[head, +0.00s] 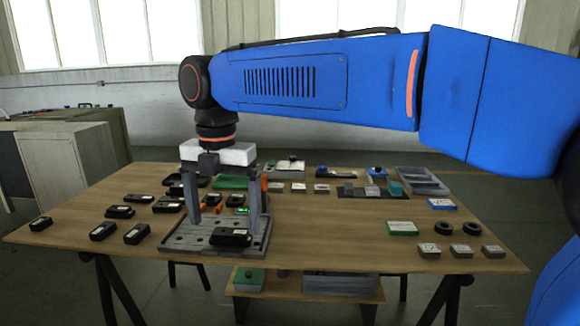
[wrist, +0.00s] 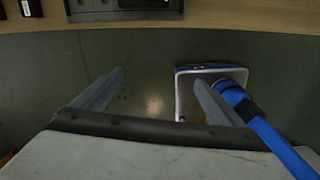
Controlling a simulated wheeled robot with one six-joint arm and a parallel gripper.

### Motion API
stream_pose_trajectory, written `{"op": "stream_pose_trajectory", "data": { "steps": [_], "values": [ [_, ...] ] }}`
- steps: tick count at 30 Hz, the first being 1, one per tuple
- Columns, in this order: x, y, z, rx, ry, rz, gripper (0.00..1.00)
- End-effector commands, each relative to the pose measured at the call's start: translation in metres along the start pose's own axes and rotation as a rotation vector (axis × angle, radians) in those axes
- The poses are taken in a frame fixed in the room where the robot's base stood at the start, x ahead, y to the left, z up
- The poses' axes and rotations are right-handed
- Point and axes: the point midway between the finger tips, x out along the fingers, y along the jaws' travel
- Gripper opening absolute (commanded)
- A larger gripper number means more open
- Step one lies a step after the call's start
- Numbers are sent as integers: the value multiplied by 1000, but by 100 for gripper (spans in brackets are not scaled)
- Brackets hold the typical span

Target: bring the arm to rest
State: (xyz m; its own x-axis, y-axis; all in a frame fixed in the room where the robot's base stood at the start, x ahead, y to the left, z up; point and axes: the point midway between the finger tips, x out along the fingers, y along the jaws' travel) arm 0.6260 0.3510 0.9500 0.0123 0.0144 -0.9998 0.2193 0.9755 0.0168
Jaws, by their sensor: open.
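My blue arm (head: 300,80) reaches in from the right in the head view, with its wrist turned down over the table. My gripper (head: 228,222) hangs above the grey tray (head: 185,243) near the table's front, its two fingers spread apart. In the wrist view the gripper (wrist: 155,100) is also open, with nothing between the fingers and floor behind them. A black device (head: 230,237) sits on the tray, seen near the right finger in the head view. I cannot tell whether the fingers touch the tray.
The wooden table (head: 330,225) carries several black devices at left, a grey divided bin (head: 424,181) at the back right, a green box (head: 402,228), two black rings and several small grey blocks at right. A cabinet (head: 75,165) stands behind at left. The front middle of the table is clear.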

Motion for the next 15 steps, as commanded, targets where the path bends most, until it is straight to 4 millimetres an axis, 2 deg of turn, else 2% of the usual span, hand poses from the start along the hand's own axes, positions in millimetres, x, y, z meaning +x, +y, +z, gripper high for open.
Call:
{"op": "stream_pose_trajectory", "data": {
  "steps": [5,11,15],
  "values": [
    [1,-28,12,143,-10,18,92],
    [5,-72,27,373,-23,46,92],
    [12,-119,39,622,-35,81,92]
  ]
}}
